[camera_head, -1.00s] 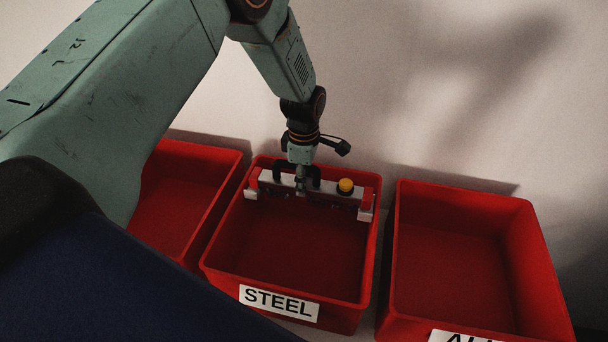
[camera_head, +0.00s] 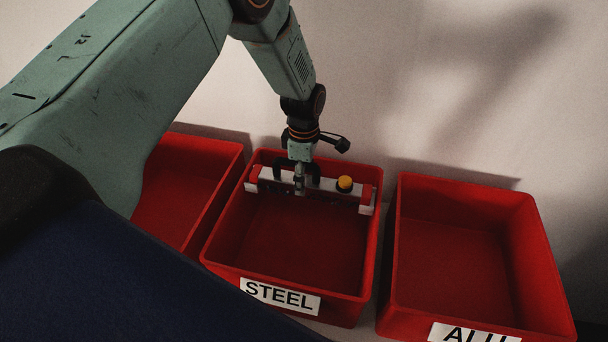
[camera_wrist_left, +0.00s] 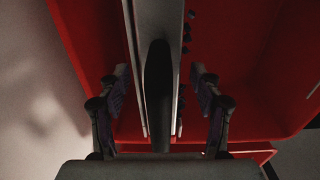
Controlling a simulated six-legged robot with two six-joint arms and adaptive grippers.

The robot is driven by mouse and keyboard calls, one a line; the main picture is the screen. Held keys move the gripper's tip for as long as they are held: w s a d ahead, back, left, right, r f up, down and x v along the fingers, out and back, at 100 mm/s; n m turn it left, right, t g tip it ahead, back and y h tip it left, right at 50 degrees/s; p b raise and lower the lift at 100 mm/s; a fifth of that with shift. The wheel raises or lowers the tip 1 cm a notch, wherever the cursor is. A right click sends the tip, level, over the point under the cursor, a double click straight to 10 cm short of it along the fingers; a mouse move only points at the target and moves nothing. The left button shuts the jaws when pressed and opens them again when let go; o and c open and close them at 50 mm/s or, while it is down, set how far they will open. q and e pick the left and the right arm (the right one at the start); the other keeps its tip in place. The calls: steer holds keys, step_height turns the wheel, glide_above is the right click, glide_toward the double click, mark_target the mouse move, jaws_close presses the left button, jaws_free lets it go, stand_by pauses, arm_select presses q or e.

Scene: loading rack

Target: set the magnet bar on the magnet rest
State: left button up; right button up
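My left gripper (camera_head: 299,188) is down at the handle. In the left wrist view the two fingers stand apart on either side of the handle (camera_wrist_left: 158,95), with gaps on both sides, so the gripper is open. I cannot make out a separate magnet rest or what bears the bar's ends. My right gripper is out of view.
A red bin marked ALU (camera_head: 388,290) stands to the right and another red bin (camera_head: 222,185) to the left, both looking empty. A pale wall is behind. Small dark bits (camera_wrist_left: 187,38) show beside the bar in the wrist view.

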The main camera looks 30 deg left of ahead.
arm_select(q)
steer(key=shift+s, duration=0.1)
step_height(320, 180, up, 12)
stand_by(0.6)
steer(key=shift+r, duration=0.1)
